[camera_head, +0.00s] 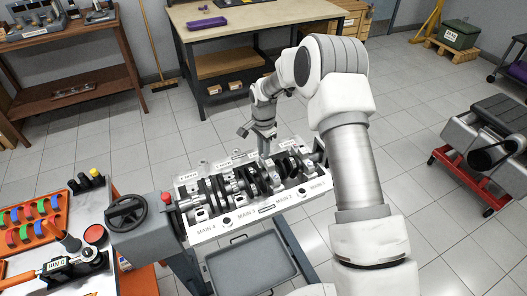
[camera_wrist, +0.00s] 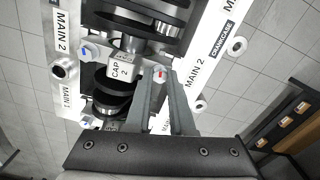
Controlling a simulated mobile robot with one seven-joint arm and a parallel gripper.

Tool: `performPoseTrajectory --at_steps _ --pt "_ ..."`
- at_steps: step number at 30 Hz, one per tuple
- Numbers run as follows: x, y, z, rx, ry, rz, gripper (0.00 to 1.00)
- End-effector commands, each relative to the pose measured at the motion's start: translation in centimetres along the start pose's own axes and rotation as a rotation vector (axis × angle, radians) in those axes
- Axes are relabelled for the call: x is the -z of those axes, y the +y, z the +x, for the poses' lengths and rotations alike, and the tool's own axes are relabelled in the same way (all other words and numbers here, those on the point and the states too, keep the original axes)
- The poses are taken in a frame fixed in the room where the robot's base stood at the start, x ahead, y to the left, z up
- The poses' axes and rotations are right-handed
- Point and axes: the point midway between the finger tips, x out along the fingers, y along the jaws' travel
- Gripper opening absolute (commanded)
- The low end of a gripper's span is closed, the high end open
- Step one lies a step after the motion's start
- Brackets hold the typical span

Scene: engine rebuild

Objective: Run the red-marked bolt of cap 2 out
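Cap 2 (camera_wrist: 122,68) is a metal bearing cap with a white "CAP 2" label, seated across the crankshaft in the engine block (camera_head: 250,196). Its red-marked bolt (camera_wrist: 160,74) shows as a hex head with a red mark, right of the label. A blue-marked bolt (camera_wrist: 87,51) sits on the cap's other side. My gripper (camera_wrist: 161,79) reaches down to the red-marked bolt, with one fingertip on each side of the head. I cannot tell whether the fingers touch it. In the head view my gripper (camera_head: 265,150) is over the block's far side, its tips partly hidden.
The black crankshaft counterweights (camera_wrist: 158,18) and another blue-marked bolt (camera_wrist: 84,121) are close to the fingers. A grey drip tray (camera_head: 250,264) lies below the block. A handwheel (camera_head: 128,212) is at the stand's left. A workbench (camera_head: 240,30) stands behind.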

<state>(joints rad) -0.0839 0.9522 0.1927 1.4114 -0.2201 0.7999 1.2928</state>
Motion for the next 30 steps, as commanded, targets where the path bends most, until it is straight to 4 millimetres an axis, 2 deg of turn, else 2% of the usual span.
performPoseTrajectory --at_steps 1,2,3,17,23,30 --pt "0.0 -0.01 -0.02 0.0 0.0 0.0 0.07" --pt "0.0 0.0 -0.02 0.0 0.0 0.0 0.01" --pt "0.0 0.0 -0.02 0.0 0.0 0.0 0.0" --pt "-0.01 -0.02 0.05 0.001 0.0 -0.035 0.0" --pt "-0.02 -0.06 0.15 0.002 0.0 -0.139 0.0" --pt "-0.02 -0.05 0.2 0.002 0.0 -0.345 0.0"
